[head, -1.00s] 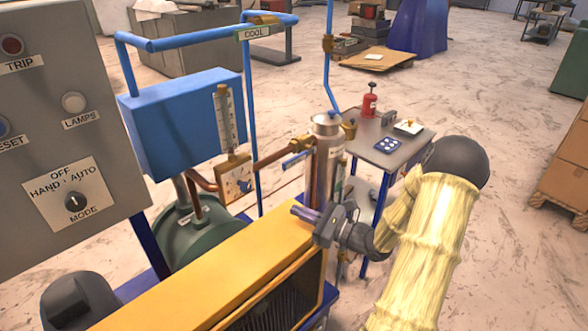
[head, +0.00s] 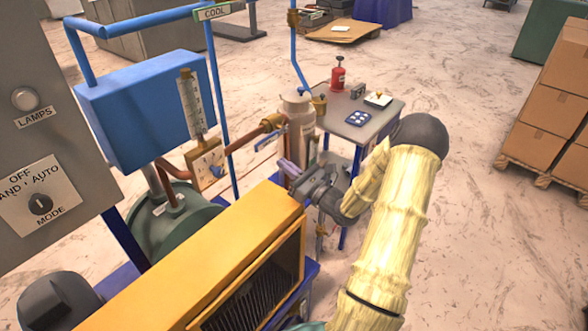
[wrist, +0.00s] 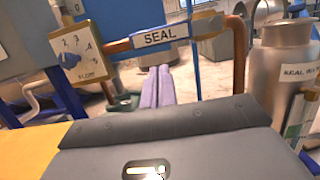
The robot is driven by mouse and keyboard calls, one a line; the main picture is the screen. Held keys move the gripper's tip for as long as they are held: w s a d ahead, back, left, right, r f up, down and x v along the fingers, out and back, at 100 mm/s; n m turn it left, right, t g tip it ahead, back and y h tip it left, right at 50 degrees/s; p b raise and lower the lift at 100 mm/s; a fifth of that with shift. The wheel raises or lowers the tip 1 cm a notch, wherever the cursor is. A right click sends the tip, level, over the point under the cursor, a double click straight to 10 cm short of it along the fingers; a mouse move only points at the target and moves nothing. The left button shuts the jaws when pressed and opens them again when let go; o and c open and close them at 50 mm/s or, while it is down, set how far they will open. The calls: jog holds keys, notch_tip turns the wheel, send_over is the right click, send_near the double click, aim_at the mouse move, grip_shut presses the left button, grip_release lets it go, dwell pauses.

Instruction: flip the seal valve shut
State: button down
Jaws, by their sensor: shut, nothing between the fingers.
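The seal valve's label reading SEAL (wrist: 160,37) is on the copper pipe run in the wrist view. In the head view a blue lever (head: 268,140) sits along this copper pipe, left of the steel canister (head: 299,122). Whether the lever stands open or shut is hard to tell. My gripper (head: 287,168) is shut and empty, below and in front of the lever and apart from it. In the wrist view its pale purple fingers (wrist: 157,82) lie together, pointing forward under the label.
A flow gauge with a blue knob (wrist: 67,63) is left of the pipe. A yellow housing (head: 200,265) lies below my gripper. A vertical blue pipe (wrist: 191,50) stands by the label. A small side table (head: 375,122) holds a red bottle (head: 338,75).

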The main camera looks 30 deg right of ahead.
aim_at(272, 138)
jog(key=p+x, duration=0.1)
jog(key=x, duration=0.4)
jog(key=shift+w, duration=0.1)
jog(key=shift+r+p, duration=0.15)
jog(key=shift+p, duration=0.15)
jog(key=shift+r+m, duration=0.15)
jog(key=shift+m, duration=0.25)
